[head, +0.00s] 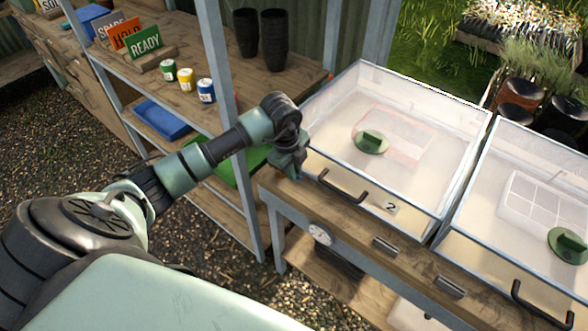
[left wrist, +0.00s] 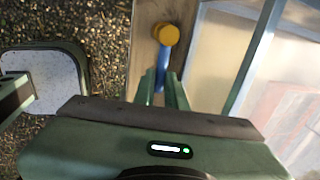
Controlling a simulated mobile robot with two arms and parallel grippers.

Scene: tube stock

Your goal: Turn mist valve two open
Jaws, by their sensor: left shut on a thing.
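In the left wrist view a blue valve lever (left wrist: 163,68) with a round yellow part (left wrist: 167,34) at its far end lies over the wooden bench edge. My left gripper (left wrist: 164,88) is shut on the blue lever, with a green finger on each side of it. In the head view my left gripper (head: 287,166) is at the left end of the bench, beside the clear case numbered 2 (head: 330,164). There the gripper hides the valve. My right gripper is not in view.
A second clear case (head: 470,235) stands to the right. Dark handles (head: 343,187) project at the case fronts. A metal shelf post (head: 235,130) stands close behind my left arm. The shelf (head: 195,50) holds signs, small tins and black pots.

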